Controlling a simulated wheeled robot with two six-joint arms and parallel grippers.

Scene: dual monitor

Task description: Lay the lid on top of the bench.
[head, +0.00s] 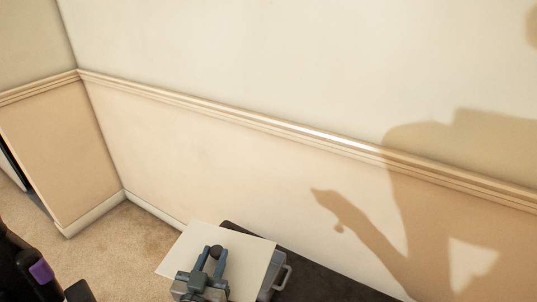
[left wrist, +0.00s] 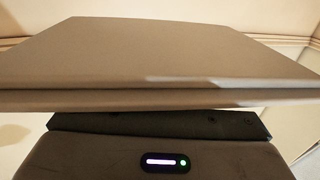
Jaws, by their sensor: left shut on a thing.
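The bench seems to be the dark flat top (head: 310,275) along the wall, partly under and to the right of the lid. In the left wrist view the lid (left wrist: 160,58) is a broad slab filling the upper middle. Whether the lid touches anything below is hidden.
The dark top's right part looks clear. Carpet (head: 125,235) lies to the left.

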